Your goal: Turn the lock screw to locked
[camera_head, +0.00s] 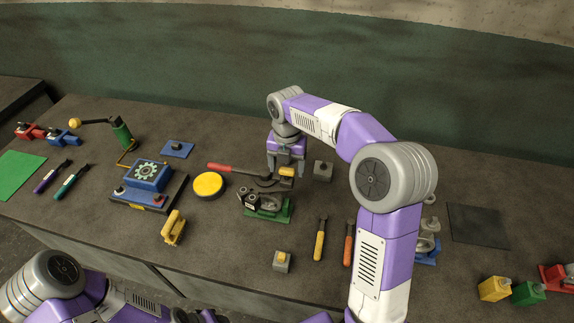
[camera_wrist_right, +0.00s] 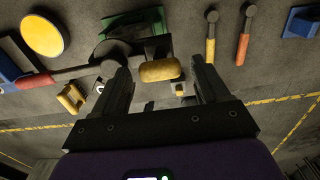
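My right gripper (camera_head: 287,172) hangs over the bench, pointing down. In the right wrist view its two dark fingers (camera_wrist_right: 163,82) stand apart, with a yellow rounded piece (camera_wrist_right: 160,70) between them and visible gaps at both sides. The yellow piece also shows in the head view (camera_head: 287,172). Close by is a dark fixture on a green base (camera_head: 280,214), partly hidden in the wrist view. A red-handled tool (camera_head: 222,167) with a dark round head reaches to the gripper's left. I cannot tell for sure which part is the lock screw. My left gripper is not clearly in view.
A yellow disc (camera_head: 208,185) and a blue gear housing (camera_head: 148,175) lie to the left. A grey block (camera_head: 323,170) is just right of the gripper. Yellow (camera_head: 320,240) and orange (camera_head: 348,245) handled tools lie in front. The back of the bench is clear.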

